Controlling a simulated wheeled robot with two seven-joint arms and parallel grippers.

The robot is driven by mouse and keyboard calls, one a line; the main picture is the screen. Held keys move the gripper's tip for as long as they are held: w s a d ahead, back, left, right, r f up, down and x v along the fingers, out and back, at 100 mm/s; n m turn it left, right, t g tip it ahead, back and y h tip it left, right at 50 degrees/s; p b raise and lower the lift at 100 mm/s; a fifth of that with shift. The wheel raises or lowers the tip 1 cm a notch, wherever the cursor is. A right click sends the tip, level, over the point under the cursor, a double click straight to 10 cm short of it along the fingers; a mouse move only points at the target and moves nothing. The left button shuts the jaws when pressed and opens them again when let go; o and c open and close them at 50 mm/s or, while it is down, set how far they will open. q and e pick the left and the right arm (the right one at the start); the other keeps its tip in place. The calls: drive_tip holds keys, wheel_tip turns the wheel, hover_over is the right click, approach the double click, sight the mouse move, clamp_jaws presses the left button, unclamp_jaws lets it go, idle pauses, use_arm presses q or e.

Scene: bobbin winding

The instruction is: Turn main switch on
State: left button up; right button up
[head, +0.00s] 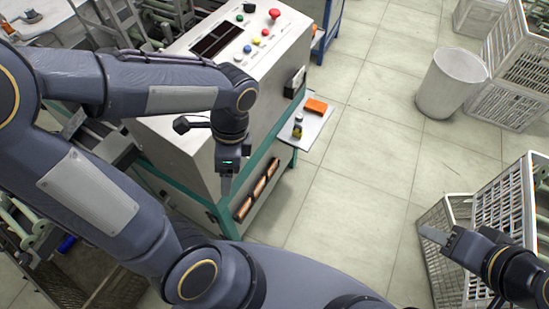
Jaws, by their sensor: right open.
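The grey machine cabinet (185,150) has a sloped control panel on top with a red mushroom button (274,13), a black knob (249,7), several small coloured buttons (256,41) and dark displays (215,40). A black-and-white box (295,82) is on its right side. No label is readable, so I cannot tell which control is the main switch. My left gripper (225,187) points down in front of the cabinet's lower part, apart from the panel; its jaw gap is not clear. My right gripper (432,236) is open and empty at the lower right, far from the cabinet.
A side shelf (312,125) holds an orange box (316,106) and a small bottle (298,130). Orange items (261,186) sit in the cabinet's lower side. The tiled floor between is clear.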

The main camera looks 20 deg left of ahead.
use_arm(q)
drive_tip(key=w+d+f+m+t+y+b, duration=0.25)
drive_tip(key=w+f+m+y, duration=0.45)
drive_tip(key=m, duration=0.5)
drive_tip(key=w+d+f+m+t+y+b, duration=0.1)
drive_tip(key=w+d+f+m+t+y, duration=0.4)
drive_tip(key=m+y, duration=0.65)
drive_tip(key=w+a+m+g+h, duration=0.1)
drive_tip(key=a, duration=0.8)
drive_tip(key=shift+w+a+r+g+h+b, duration=0.35)
drive_tip(key=shift+w+b, duration=0.05)
drive_tip(key=shift+a, duration=0.25)
drive_tip(key=shift+w+a+m+p, duration=0.2)
drive_tip(key=shift+a+m+p, duration=0.1)
drive_tip(key=shift+a, duration=0.6)
